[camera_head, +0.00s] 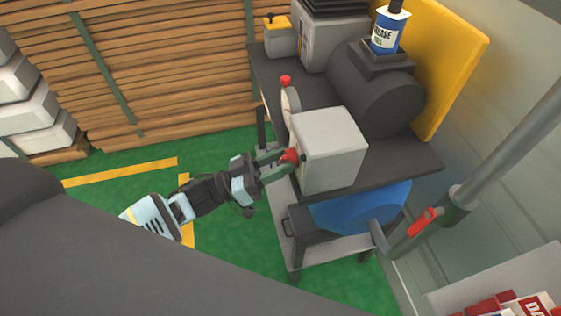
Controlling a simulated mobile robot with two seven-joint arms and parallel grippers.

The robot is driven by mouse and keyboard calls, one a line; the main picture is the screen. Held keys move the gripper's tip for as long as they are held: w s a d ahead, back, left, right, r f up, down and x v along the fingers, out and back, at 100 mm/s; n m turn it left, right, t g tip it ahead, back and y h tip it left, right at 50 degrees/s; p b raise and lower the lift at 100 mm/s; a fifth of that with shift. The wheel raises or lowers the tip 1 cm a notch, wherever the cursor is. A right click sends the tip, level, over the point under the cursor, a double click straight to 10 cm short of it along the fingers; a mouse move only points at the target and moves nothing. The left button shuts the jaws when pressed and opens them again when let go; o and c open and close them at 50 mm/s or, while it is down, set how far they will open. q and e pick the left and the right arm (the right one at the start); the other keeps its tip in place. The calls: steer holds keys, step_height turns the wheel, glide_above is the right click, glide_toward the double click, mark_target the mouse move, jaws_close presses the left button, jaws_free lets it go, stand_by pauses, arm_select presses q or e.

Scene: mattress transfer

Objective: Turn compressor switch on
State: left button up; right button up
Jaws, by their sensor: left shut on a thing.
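The compressor stands at centre right, with a blue tank (365,205) under a dark top plate (395,160). A grey box (334,148) sits on the plate, and a red switch knob (290,156) is on its left face. My left gripper (284,160) reaches in from the left, with its fingers shut on the red knob. The fingers partly hide the knob, and its setting cannot be told. My right gripper is not in view.
A dark motor cylinder (376,90) and a blue grease can (387,30) are behind the box. A grey pipe with a red handle (422,221) is at right. Stacked planks (150,60) stand at back left. Green floor (120,185) is clear at left.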

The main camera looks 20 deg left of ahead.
arm_select(q)
steer(key=shift+w+a+m+g+h+b, duration=0.2)
steer(key=shift+m+g, duration=0.55)
steer(key=shift+m, duration=0.85)
steer(key=shift+s+d+m+g+h+b, duration=0.15)
steer(key=shift+m+g+h, duration=0.4)
steer(key=shift+m, duration=1.05)
steer(key=shift+w+a+m+g+h+b, duration=0.15)
steer(key=shift+m+g, duration=0.75)
steer(key=shift+m, duration=0.7)
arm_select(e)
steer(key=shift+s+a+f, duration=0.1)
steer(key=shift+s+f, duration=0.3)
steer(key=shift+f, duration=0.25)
arm_select(q)
steer(key=o, duration=1)
steer(key=shift+c, duration=0.2)
steer(key=b+v, duration=0.1)
steer(key=v, duration=0.6)
steer(key=shift+s+a+b, duration=0.2)
steer(key=shift+a+b, duration=0.1)
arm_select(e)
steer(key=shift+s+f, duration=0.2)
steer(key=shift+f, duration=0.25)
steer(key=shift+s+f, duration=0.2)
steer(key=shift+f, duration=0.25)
